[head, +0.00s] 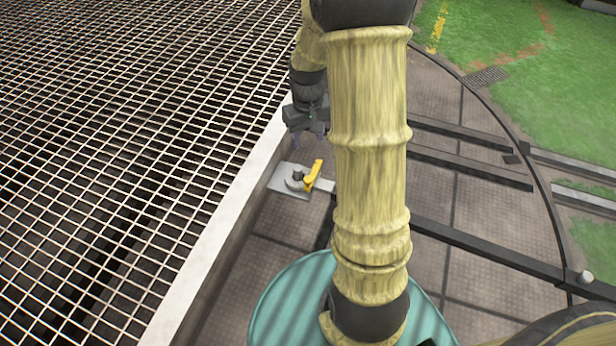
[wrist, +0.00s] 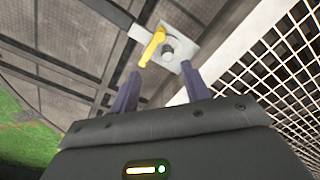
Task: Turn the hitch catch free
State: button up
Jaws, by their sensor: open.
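The hitch catch is a yellow lever (head: 313,176) on a grey plate (head: 279,187) with a round grey pivot, at the end of a light bar. In the head view it lies just below my gripper (head: 308,133), which is partly hidden behind my arm. In the wrist view the yellow lever (wrist: 151,48) and the plate (wrist: 196,28) are ahead of my gripper (wrist: 160,78). The two dark fingers are spread, with nothing between them. The lever is beyond the left fingertip and appears apart from it.
A metal grating (head: 120,120) with a pale edge beam fills the left side. Dark rails (head: 480,245) cross the round paved deck on the right. A green striped round surface (head: 285,300) is at the bottom. Grass (head: 560,90) lies beyond the deck.

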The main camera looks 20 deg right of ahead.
aim_at(308, 179)
notch_tip(308, 179, down, 18)
jog(key=b, duration=0.9)
jog(key=shift+r+b, duration=0.25)
jog(key=shift+b, duration=0.1)
grip_shut()
